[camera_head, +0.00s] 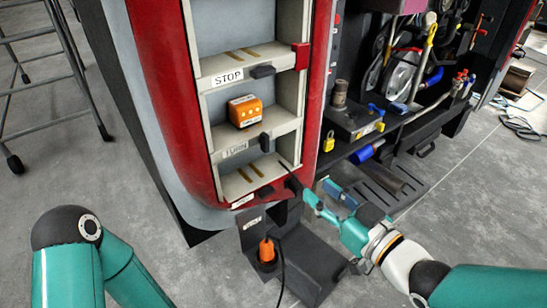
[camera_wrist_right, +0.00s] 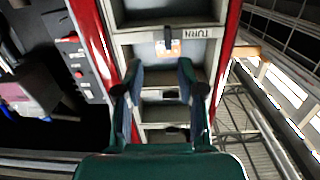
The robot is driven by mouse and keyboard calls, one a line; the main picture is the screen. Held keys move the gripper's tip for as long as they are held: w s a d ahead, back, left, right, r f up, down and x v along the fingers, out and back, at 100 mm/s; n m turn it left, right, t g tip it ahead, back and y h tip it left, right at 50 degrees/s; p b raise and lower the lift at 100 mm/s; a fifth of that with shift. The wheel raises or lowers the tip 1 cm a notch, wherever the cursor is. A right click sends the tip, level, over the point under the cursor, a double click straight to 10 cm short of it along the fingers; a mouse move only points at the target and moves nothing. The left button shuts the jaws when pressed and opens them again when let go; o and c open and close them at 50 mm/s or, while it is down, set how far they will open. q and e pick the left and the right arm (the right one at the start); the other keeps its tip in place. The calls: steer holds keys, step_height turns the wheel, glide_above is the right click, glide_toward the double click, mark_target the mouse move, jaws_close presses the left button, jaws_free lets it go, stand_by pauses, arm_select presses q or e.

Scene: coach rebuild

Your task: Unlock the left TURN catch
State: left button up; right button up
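The TURN label (camera_head: 236,149) is on the lip of the middle shelf in the coach's red-framed lamp bay. A black catch (camera_head: 266,142) stands upright at the right of this label. An orange lamp unit (camera_head: 246,110) sits on the shelf above that lip. In the right wrist view the label (camera_wrist_right: 198,33) is upside down and the catch (camera_wrist_right: 167,38) lies beyond my fingertips. My right gripper (camera_head: 312,187) is at the bay's lower right, apart from the catch. Its fingers (camera_wrist_right: 160,70) are spread with nothing between them. My left arm shows at lower left, its gripper out of frame.
Another catch (camera_head: 265,191) is on the bottom lip. An orange plug-like part (camera_head: 267,251) with a cable stands on a dark block below. An open equipment bay and yellow padlock (camera_head: 328,142) are at right; a ladder (camera_head: 62,70) is at left.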

steer(key=r, duration=0.2)
steer(key=p, duration=0.6)
glide_toward(268, 144)
steer(key=shift+n+t+y, duration=0.3)
steer(key=shift+n+y, duration=0.1)
steer(key=x, duration=1)
steer(key=shift+d+f, duration=0.15)
steer(key=shift+f, duration=0.2)
